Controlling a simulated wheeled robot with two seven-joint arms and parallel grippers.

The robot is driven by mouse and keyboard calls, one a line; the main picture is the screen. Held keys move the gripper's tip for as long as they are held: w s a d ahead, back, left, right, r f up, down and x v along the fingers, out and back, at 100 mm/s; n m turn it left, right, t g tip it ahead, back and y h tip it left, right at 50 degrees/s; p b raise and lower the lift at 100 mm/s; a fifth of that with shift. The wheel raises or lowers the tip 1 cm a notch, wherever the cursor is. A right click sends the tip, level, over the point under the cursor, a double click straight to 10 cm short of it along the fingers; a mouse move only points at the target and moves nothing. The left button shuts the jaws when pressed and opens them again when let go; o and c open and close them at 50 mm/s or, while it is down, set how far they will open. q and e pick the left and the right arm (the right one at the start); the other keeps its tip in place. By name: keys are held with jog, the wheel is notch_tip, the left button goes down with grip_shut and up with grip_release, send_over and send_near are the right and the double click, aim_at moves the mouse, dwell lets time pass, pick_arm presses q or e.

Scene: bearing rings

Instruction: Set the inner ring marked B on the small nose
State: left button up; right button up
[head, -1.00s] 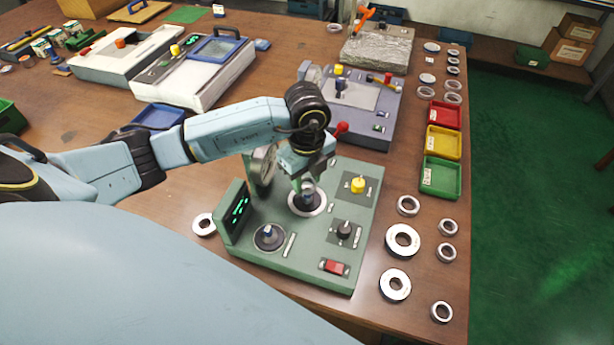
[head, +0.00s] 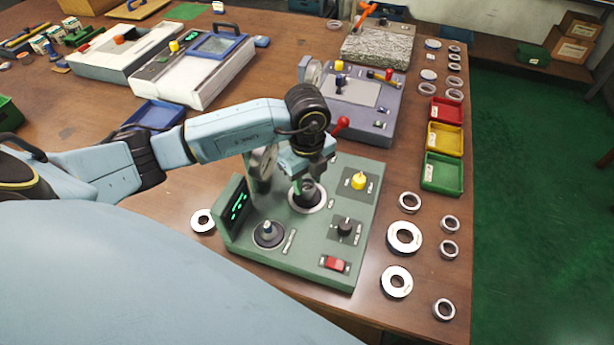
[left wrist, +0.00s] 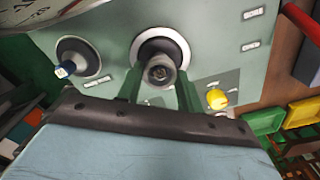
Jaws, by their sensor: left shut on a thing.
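My left gripper (head: 307,184) is shut on a small dark-grey ring (head: 309,192) at the middle nose of the green machine (head: 330,255). In the left wrist view the gripper (left wrist: 159,84) has a finger on either side of the ring (left wrist: 161,63), and its round opening faces me. A pale round collar (left wrist: 163,45) lies behind it. The fingers hide part of the nose, and I cannot tell how far the ring is down on it. No letter is readable. A second nose (head: 268,232) stands free, nearer; it also shows in the left wrist view (left wrist: 78,62). My right gripper is not in view.
The machine carries a yellow knob (head: 358,181), a black knob (head: 345,228), a red switch (head: 335,264), a dial gauge (head: 263,163) and a display (head: 237,205). Several loose rings (head: 404,237) lie to the right. Red, yellow and green trays (head: 442,173) stand behind them.

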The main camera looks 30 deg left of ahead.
pick_arm(q)
jog(key=shift+f+b, duration=0.85)
jog(key=shift+f, duration=0.5)
jog(key=o, duration=1.1)
notch_tip(320, 180, up, 13)
jog(key=shift+r+p, duration=0.2)
jog(key=shift+p, duration=0.3)
